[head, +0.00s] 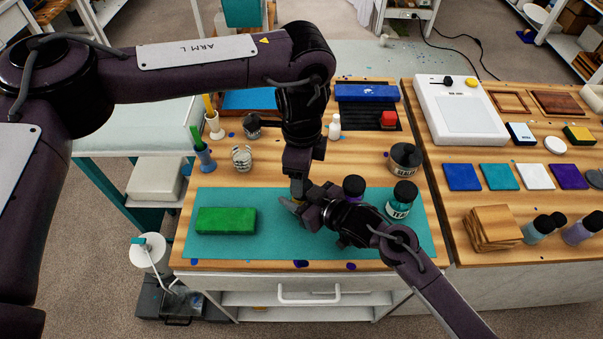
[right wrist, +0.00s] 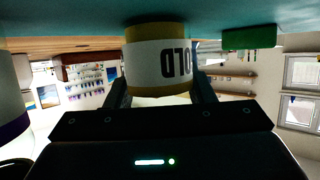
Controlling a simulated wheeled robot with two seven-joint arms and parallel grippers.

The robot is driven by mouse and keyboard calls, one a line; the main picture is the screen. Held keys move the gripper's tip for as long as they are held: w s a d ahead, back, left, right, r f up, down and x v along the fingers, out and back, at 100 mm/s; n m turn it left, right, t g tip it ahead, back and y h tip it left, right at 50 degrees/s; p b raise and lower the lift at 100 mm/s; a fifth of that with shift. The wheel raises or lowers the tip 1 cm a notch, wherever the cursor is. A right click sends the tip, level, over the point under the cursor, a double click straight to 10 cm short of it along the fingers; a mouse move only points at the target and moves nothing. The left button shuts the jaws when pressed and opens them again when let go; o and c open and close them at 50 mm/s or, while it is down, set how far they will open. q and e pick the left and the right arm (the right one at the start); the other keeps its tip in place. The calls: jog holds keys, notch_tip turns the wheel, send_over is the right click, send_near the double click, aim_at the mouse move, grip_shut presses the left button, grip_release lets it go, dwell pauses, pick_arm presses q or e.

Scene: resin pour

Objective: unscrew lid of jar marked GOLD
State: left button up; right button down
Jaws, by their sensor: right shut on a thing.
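The GOLD jar (right wrist: 160,60) shows in the right wrist view, which is upside down; its white label reads "OLD" in part. It stands on the teal mat (head: 230,250). My right gripper (head: 293,207) is shut on the jar, one finger on each side in the wrist view. In the head view the jar is mostly hidden by both grippers. My left gripper (head: 298,193) points straight down over the jar's top. Its fingertips are too hidden to tell whether they are open or shut, or touch the lid. The lid cannot be made out clearly.
A green block (head: 226,221) lies left on the mat. A purple jar (head: 353,186) and a teal jar (head: 402,199) stand to the right, close to my right arm. A dark SEALER jar (head: 405,158) stands behind them. The mat's front left is clear.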

jog(key=c, duration=0.6)
grip_release()
